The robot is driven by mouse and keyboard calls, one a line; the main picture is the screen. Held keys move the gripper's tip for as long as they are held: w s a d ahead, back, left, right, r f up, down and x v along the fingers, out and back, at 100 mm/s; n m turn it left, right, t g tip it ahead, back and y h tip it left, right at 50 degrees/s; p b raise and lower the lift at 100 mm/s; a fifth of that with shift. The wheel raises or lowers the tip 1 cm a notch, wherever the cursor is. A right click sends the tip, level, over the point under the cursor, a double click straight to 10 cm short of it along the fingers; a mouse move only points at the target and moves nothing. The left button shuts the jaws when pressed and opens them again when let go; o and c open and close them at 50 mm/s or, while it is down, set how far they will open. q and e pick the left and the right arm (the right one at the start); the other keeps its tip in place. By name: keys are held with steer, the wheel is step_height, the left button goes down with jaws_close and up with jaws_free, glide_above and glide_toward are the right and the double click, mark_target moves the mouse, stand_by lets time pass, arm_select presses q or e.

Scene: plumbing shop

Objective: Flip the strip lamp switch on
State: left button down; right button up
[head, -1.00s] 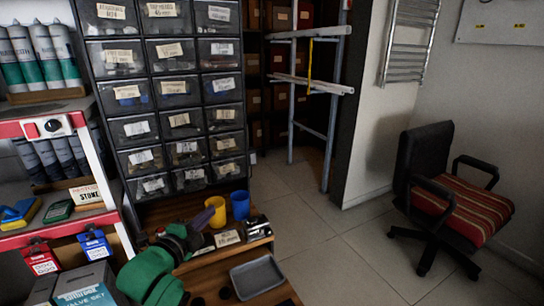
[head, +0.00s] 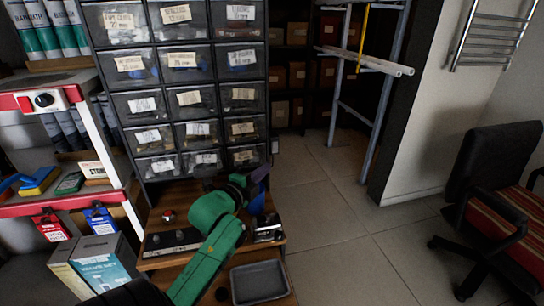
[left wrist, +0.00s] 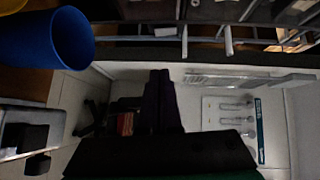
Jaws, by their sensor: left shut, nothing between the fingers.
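A white plate with a round black knob (head: 45,99) is on the red shelf front at the left of the head view. It may be the lamp switch; no lettering on it is readable. My left gripper (head: 260,176) is at the end of the green arm, above the wooden bench and well to the right of that plate. Its dark purple fingers are shut and empty, and they show in the left wrist view (left wrist: 160,98). The switch is not seen in the left wrist view. My right gripper is out of view.
A drawer cabinet (head: 190,100) stands behind the bench (head: 162,192). A blue cup (left wrist: 70,38) is close to the left gripper, and a grey tray (head: 258,281) lies at the bench front. Open floor (head: 345,235) lies to the right, before an office chair (head: 505,165).

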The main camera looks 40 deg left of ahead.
arm_select(q)
glide_toward(278, 151)
steer(key=w+d, duration=0.2)
steer(key=w, duration=0.1)
steer(key=w+a, duration=0.1)
steer(key=a, duration=0.1)
steer(key=w+a, duration=0.1)
steer(key=shift+w+f, duration=0.25)
steer(key=shift+w, duration=0.1)
